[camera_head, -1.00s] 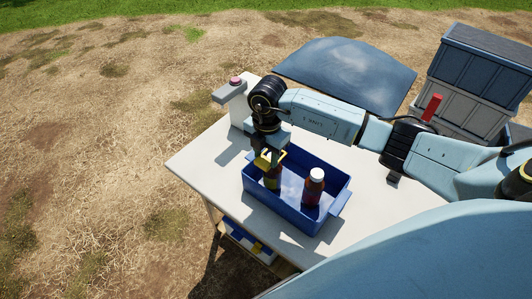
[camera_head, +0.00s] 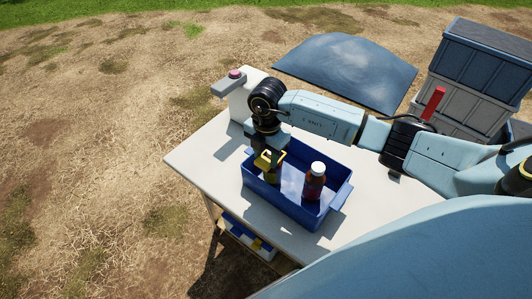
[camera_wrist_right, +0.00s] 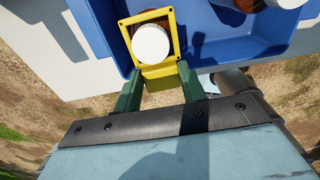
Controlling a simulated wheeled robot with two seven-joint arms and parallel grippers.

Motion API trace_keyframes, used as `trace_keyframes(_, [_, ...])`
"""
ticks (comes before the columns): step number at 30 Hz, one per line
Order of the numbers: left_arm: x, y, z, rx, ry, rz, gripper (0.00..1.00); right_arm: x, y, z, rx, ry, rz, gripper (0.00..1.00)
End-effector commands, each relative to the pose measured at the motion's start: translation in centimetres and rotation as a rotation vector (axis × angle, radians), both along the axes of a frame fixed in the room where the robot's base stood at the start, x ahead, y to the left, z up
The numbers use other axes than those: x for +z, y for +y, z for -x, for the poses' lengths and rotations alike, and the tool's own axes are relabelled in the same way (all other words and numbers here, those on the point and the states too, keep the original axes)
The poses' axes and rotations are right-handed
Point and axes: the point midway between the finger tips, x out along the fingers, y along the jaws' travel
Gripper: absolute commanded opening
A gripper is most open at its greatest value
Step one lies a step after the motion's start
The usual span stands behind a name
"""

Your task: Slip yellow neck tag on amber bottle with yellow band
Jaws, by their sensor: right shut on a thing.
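My right gripper (camera_head: 268,150) points down over the left part of the blue tray. It is shut on the yellow neck tag (camera_head: 262,162), a square frame. In the right wrist view the tag (camera_wrist_right: 158,71) lies between the green fingers (camera_wrist_right: 158,88). The white cap (camera_wrist_right: 151,42) of an amber bottle shows whole inside the tag's opening, with some brown bottle behind it. In the head view this bottle is mostly hidden below the gripper, so its band and the tag's exact height on it are unclear. My left gripper is out of view.
A second amber bottle (camera_head: 313,185) with a white cap and reddish label stands upright in the blue tray (camera_head: 300,213), right of the gripper. The tray sits on a white table (camera_head: 205,165). A white post with a red top (camera_head: 235,74) stands at the back. Stacked crates (camera_head: 470,85) are right.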

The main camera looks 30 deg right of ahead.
Motion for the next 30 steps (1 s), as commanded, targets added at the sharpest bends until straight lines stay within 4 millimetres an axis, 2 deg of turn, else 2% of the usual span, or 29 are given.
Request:
trace_keyframes(11, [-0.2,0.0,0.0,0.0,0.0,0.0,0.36,-0.4,0.0,0.0,0.0,0.0,0.0,0.25])
trace_keyframes(12, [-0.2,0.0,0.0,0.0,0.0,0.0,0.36,-0.4,0.0,0.0,0.0,0.0,0.0,0.43])
trace_keyframes(18, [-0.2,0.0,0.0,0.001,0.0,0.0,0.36,-0.4,0.0,0.0,0.0,0.0,0.0,0.66])
trace_keyframes(26, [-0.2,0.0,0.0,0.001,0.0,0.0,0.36,-0.3,0.0,0.0,0.0,-0.001,0.0,0.66])
trace_keyframes(30, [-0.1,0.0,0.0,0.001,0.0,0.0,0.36,1.0,0.0,-0.1,0.0,-0.003,0.0,0.66])
